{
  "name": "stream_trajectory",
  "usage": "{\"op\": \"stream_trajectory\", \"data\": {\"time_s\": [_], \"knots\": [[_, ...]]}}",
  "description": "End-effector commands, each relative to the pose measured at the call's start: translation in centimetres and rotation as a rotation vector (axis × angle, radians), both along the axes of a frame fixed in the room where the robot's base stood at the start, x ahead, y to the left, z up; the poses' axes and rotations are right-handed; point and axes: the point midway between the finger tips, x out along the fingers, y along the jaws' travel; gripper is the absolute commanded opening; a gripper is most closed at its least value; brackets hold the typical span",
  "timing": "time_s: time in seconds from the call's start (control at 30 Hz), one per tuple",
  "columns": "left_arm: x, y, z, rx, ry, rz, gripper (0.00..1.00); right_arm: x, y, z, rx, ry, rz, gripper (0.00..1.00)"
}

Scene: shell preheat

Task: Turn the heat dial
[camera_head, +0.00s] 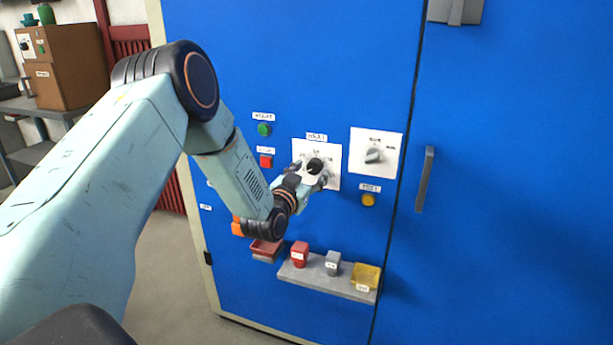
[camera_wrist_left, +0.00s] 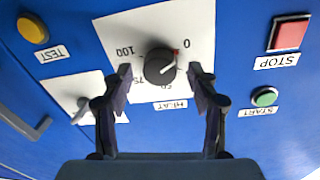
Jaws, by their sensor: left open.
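The heat dial (camera_head: 315,165) is a black round knob on a white plate (camera_head: 331,154) on the blue cabinet front. In the left wrist view the dial (camera_wrist_left: 160,66) shows upside down, with 0 and a small red mark to its right and 100 to its left. My left gripper (camera_head: 309,178) is in front of the dial and covers part of its plate. In the left wrist view my left gripper (camera_wrist_left: 160,82) is open, with one finger on each side of the knob and a visible gap at both. My right gripper is not in view.
A green START button (camera_head: 264,129) and a red STOP button (camera_head: 266,161) sit left of the dial. A grey selector switch (camera_head: 373,155) and a yellow TEST button (camera_head: 368,199) sit right. A shelf (camera_head: 328,282) with small containers is below. A door handle (camera_head: 425,180) sticks out further right.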

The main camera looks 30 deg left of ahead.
Motion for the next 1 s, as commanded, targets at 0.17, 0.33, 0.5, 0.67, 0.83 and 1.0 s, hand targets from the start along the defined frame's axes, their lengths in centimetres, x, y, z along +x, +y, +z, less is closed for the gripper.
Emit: {"op": "stream_trajectory", "data": {"time_s": [0.17,0.33,0.5,0.67,0.83,1.0], "knots": [[-1.5,-0.2,-0.1,-0.001,0.002,0.001,0.59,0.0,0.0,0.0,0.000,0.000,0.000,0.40],[-4.4,-0.6,-0.1,-0.004,0.002,0.002,0.59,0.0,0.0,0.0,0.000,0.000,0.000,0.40],[-7.5,-1.1,-0.1,-0.006,0.001,0.003,0.59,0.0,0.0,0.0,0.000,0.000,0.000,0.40],[-10.0,-1.5,-0.1,-0.005,0.001,0.003,0.59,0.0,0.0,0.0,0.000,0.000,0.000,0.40],[-11.4,-1.9,-0.1,-0.002,0.000,0.001,0.59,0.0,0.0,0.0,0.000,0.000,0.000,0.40],[-11.8,-2.0,-0.1,-0.001,0.000,0.000,0.59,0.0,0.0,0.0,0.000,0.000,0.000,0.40]]}}
